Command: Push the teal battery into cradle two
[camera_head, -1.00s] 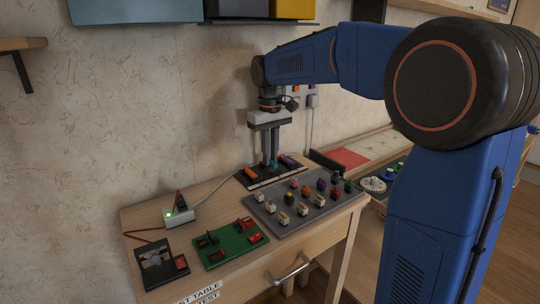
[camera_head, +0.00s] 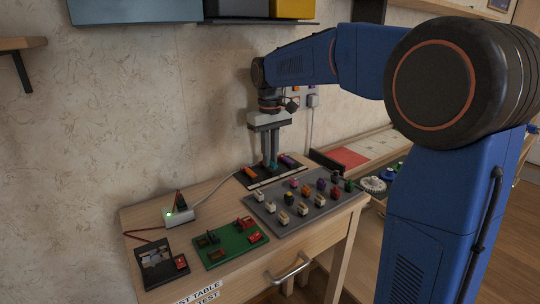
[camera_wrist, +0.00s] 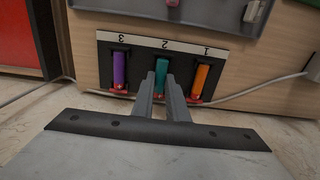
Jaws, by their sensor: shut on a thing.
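The teal battery (camera_wrist: 162,67) lines up with cradle two, the middle slot of the black cradle board (camera_wrist: 180,75) in the wrist view. My gripper (camera_wrist: 163,80) is shut on the teal battery, its fingers pointing down at the board. The fingers hide part of the battery, and I cannot tell how deep it sits. The purple battery (camera_wrist: 120,69) is in cradle three and the orange battery (camera_wrist: 201,79) in cradle one. In the head view my gripper (camera_head: 270,163) is over the cradle board (camera_head: 258,181) at the back of the table.
A grey tray (camera_head: 268,219) with several small parts lies in front of the cradle board. A green board (camera_head: 230,253), a black board (camera_head: 152,275) and a white box with a green light (camera_head: 180,215) are at the left. The wall is close behind.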

